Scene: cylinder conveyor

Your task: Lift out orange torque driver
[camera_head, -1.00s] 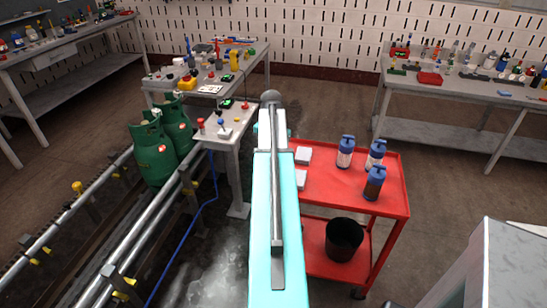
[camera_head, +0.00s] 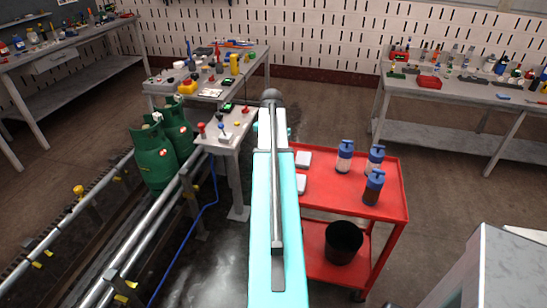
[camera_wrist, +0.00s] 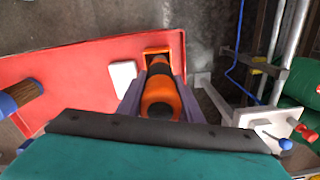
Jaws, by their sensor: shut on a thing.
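The orange torque driver (camera_wrist: 160,97), with dark bands, lies between the two fingers of my gripper (camera_wrist: 160,84) in the wrist view. My gripper is shut on it. A square orange piece with a dark opening (camera_wrist: 157,51) is at the driver's far end. I cannot tell whether it is part of the driver or a holder. In the head view my arm hides the gripper and the driver.
The red trolley (camera_head: 394,208) carries white boxes and blue-capped bottles (camera_head: 374,187), with a black bin (camera_head: 343,241) below. A small white table (camera_head: 233,147) stands left of my arm. Green cylinders (camera_head: 154,158) stand on the conveyor rails (camera_head: 150,232).

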